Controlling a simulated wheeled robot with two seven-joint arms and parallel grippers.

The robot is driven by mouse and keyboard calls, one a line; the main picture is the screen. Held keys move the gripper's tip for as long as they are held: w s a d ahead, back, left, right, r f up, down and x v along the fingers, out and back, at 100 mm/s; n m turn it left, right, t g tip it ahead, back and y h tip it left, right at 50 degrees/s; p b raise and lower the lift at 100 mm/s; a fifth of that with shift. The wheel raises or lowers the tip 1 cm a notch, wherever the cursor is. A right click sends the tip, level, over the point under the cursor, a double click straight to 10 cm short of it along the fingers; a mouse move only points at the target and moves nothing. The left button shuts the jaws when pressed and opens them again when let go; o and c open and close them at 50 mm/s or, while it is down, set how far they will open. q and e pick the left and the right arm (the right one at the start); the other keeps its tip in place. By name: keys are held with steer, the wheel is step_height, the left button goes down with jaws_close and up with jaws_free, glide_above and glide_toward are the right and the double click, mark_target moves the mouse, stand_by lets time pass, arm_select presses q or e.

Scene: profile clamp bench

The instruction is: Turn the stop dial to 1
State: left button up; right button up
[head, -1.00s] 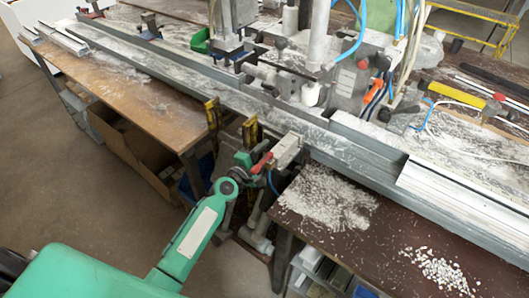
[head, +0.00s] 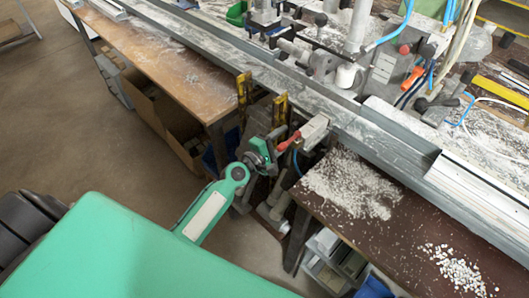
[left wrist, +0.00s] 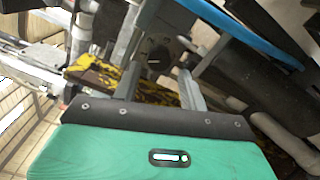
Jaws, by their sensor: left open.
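My left gripper (head: 270,147) is at the front edge of the bench, beside a clamp with a red lever (head: 288,142); its fingers are hard to make out in the head view. In the left wrist view my left gripper (left wrist: 160,68) is open, its two grey fingers apart. My right gripper is not in view.
A long metal profile rail (head: 215,45) runs along the bench. White chips litter the dark bench top (head: 400,232).

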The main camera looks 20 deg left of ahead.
arm_select(q)
steer(key=b+v, duration=0.1)
steer(key=v, duration=0.8)
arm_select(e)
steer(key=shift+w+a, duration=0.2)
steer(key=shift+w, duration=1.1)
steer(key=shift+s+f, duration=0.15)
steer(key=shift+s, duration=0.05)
